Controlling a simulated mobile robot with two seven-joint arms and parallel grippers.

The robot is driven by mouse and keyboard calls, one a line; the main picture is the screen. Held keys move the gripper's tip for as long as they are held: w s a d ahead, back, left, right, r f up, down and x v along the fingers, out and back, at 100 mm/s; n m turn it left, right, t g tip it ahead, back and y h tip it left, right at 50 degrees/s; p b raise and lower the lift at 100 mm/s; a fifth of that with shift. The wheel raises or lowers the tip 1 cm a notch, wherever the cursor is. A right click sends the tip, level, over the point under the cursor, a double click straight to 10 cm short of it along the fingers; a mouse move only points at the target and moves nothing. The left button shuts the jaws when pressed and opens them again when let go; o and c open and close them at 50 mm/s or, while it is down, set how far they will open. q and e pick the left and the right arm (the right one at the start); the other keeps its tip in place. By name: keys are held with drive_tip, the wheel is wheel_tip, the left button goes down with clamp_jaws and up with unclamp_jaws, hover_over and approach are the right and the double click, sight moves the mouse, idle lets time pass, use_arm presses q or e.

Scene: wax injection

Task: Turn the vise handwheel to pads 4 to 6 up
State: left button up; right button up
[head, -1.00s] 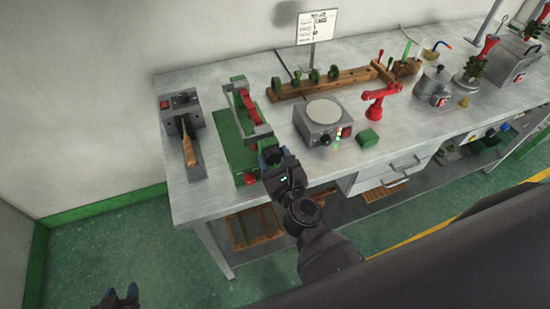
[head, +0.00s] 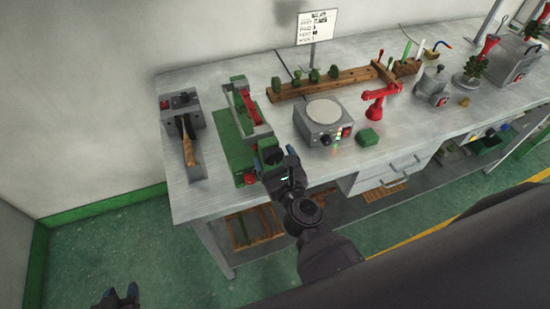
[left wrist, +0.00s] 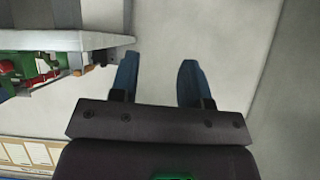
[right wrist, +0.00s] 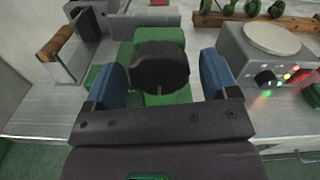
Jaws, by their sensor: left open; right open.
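The vise has a green base (head: 232,147) and a red bar on top; it stands near the left end of the bench. A black round handwheel (right wrist: 160,66) is at its near end, between the spread fingers of my right gripper (head: 278,163). That gripper is open, with a blue finger on each side of the knob and a small gap visible at each side. In the head view the handwheel is partly hidden by the gripper. Pad numbers cannot be read. My left gripper (head: 121,294) is open and empty, low over the floor left of the bench.
A device with a wooden-handled tool (head: 188,150) lies left of the vise. A grey round-plate heater (head: 322,112), a green block (head: 368,137) and a red clamp stand (head: 380,98) are to its right. A wooden rail (head: 340,84) with green pieces runs behind. The bench (head: 210,194) has a free front-left corner.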

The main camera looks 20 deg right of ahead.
drive_tip(key=s+b, duration=0.3)
drive_tip(key=s, duration=0.7)
drive_tip(key=shift+s+d, duration=0.15)
drive_tip(key=shift+s, duration=0.25)
drive_tip(key=s+d+f+n+g, duration=0.2)
drive_tip(key=d+f+n, duration=0.4)
drive_tip(key=n, duration=1.1)
drive_tip(key=s+d+f+n+g, duration=0.3)
drive_tip(key=d+f+n, duration=0.3)
drive_tip(key=n, duration=1.1)
drive_tip(key=shift+s+d+f+n+g+h, duration=0.35)
drive_tip(key=shift+f+g, duration=0.25)
drive_tip(key=shift+f, duration=0.35)
